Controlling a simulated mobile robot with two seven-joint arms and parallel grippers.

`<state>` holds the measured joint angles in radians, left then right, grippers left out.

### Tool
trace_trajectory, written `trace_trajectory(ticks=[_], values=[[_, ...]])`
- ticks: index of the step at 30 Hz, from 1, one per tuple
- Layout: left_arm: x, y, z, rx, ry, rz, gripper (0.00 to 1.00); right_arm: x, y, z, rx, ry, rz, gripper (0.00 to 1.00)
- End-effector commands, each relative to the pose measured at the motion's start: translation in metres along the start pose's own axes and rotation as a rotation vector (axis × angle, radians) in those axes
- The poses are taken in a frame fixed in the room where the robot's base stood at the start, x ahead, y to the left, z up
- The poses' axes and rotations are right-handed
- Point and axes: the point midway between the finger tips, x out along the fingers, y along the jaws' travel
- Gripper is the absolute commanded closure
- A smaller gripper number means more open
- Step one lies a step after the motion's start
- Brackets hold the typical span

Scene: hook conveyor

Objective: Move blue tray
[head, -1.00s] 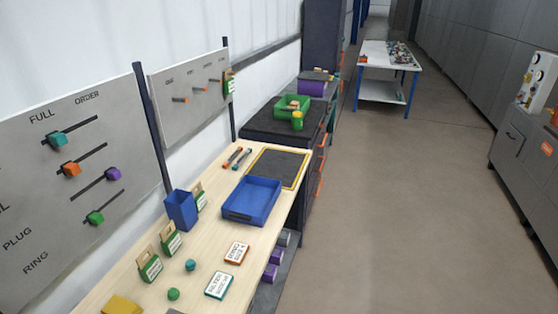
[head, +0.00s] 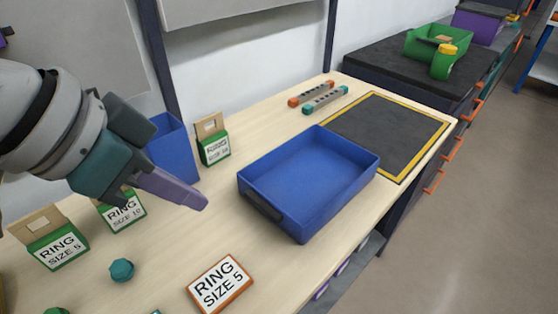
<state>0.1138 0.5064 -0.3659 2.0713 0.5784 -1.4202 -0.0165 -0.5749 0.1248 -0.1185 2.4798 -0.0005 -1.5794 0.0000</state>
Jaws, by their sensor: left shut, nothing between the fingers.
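The blue tray (head: 311,175) is empty and sits on the light wooden bench, with a dark handle on its near left side. Its far corner lies close to the yellow-bordered dark mat (head: 392,132). My left gripper (head: 203,204) comes in from the left, above the bench and to the left of the tray. Its purple fingers are together with nothing between them, and it is apart from the tray. My right gripper is not in view.
A blue bin (head: 171,148) and green-and-tan ring boxes (head: 212,140) stand left of the tray. An orange-edged RING SIZE 5 card (head: 220,284) and a teal knob (head: 122,270) lie in front. Two bar-shaped tools (head: 325,100) lie behind. The dark mat is clear.

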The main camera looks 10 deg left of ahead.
Motion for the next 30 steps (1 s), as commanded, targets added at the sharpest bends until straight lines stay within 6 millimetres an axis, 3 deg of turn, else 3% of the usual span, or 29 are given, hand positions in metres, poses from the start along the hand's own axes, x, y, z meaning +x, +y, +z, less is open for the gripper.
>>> trace_trajectory(ticks=[1, 6, 9, 19, 30], values=[[0.040, -0.010, 0.016, 0.013, 0.004, -0.005, 1.00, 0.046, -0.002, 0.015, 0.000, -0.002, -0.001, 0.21], [0.081, -0.031, 0.024, 0.031, 0.015, 0.000, 1.00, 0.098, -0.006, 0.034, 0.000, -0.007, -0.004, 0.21], [0.093, -0.039, 0.026, 0.034, 0.020, 0.001, 1.00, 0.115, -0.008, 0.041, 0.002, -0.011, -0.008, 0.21], [0.116, -0.044, 0.024, 0.032, 0.023, 0.005, 1.00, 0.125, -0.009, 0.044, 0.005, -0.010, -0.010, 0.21], [0.195, -0.044, 0.024, 0.032, 0.021, 0.004, 1.00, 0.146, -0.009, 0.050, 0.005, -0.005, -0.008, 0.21]])
